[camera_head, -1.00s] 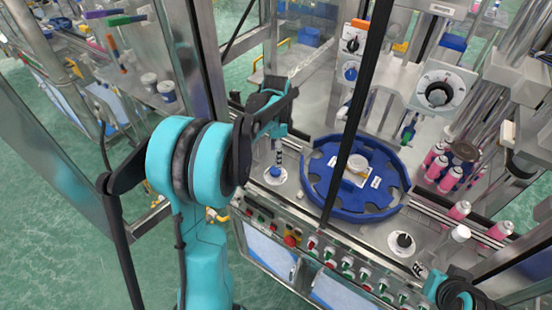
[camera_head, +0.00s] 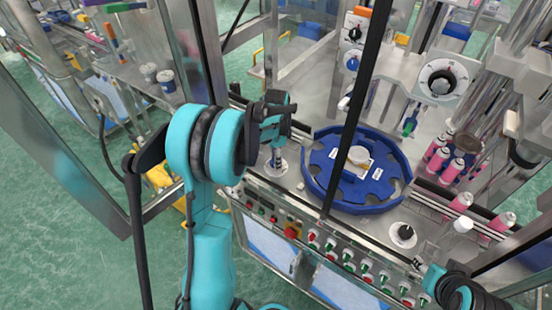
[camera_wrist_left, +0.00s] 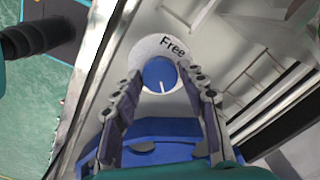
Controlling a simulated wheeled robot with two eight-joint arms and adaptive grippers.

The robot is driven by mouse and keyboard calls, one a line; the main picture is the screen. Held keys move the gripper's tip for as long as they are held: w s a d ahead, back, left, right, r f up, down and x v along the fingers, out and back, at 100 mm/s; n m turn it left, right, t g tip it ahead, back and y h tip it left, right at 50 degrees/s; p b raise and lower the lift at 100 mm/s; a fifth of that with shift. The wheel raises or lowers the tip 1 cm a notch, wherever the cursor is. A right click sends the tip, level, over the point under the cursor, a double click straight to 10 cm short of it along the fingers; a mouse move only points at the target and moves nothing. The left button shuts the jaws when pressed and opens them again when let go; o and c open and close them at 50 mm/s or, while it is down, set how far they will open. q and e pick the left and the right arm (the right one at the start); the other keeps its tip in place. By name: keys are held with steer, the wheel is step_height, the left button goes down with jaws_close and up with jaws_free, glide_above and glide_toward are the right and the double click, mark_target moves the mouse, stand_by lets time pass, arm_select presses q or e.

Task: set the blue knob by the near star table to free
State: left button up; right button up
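The blue knob (camera_wrist_left: 160,75) has a white pointer line and sits on a round white plate marked "Free" (camera_wrist_left: 172,47) at the plate's upper right. The pointer line runs to the lower edge of the knob, away from the word. My left gripper (camera_wrist_left: 163,83) is open, its two fingers on either side of the knob with gaps visible.
A black knob on a white plate (camera_head: 403,234) sits right of the star table. A button panel (camera_head: 335,258) runs along the front. A dark post (camera_head: 345,150) crosses before the table. Pink cans (camera_head: 461,201) stand at right. Another blue knob (camera_head: 352,63) is higher up.

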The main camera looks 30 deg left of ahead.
arm_select(q)
steer(key=c, duration=0.6)
steer(key=shift+o, duration=0.2)
steer(key=shift+n, duration=0.3)
steer(key=n, duration=0.3)
steer(key=shift+n, duration=0.3)
steer(key=n, duration=0.3)
steer(key=shift+n+b, duration=0.3)
steer(key=shift+b, duration=0.1)
steer(key=n, duration=1)
